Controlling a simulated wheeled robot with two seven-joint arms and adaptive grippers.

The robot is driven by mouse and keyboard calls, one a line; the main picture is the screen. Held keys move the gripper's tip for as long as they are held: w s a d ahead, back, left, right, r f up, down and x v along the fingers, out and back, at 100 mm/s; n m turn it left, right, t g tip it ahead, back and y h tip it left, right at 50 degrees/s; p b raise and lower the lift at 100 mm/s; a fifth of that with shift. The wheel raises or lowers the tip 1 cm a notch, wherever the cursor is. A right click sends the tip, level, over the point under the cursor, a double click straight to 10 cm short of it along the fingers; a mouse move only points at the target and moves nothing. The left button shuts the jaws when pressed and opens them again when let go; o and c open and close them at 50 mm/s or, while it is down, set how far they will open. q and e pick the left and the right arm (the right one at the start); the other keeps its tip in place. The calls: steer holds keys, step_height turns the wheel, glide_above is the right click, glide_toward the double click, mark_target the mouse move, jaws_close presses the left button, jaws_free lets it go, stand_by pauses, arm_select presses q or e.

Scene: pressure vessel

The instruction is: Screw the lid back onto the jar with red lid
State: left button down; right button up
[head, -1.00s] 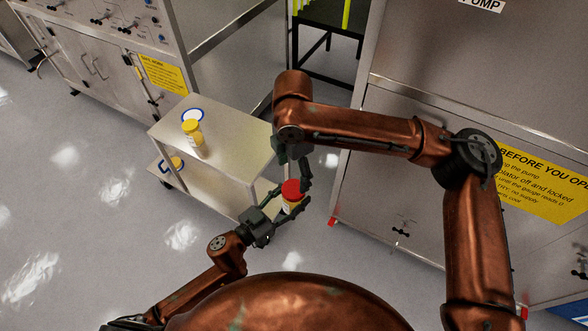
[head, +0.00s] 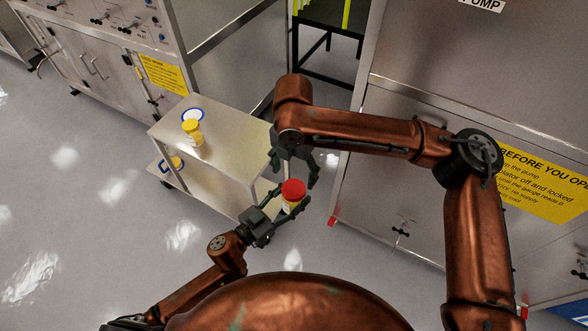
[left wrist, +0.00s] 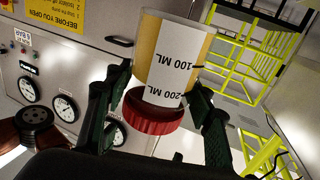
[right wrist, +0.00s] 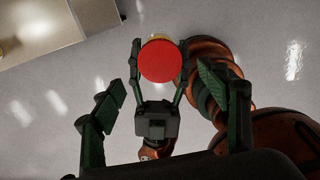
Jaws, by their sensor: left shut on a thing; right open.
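The jar (head: 291,208) has an amber body with a white volume label and a red lid (head: 293,188) on its top. My left gripper (head: 288,204) is shut around the jar's body and holds it in the air beside the cart. In the left wrist view the jar body (left wrist: 172,60) is between the fingers, with the red lid (left wrist: 152,114) at its lower end in the picture; how tight it sits, I cannot tell. My right gripper (head: 299,171) is open and empty above the lid. In the right wrist view the round lid top (right wrist: 160,61) lies beyond its spread fingers.
A steel cabinet (head: 385,210) with a yellow warning sign is close on the right. Open floor lies at the left.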

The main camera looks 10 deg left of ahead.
mark_target(293, 188)
step_height(293, 188, down, 7)
steer(key=shift+r, duration=0.15)
steer(key=shift+c, duration=0.7)
steer(key=c, duration=1.1)
steer(key=m, duration=0.7)
steer(key=shift+m, duration=0.4)
steer(key=m, duration=0.3)
steer(key=shift+m, duration=0.4)
steer(key=m, duration=0.3)
steer(key=shift+m, duration=0.3)
steer(key=o, duration=1.4)
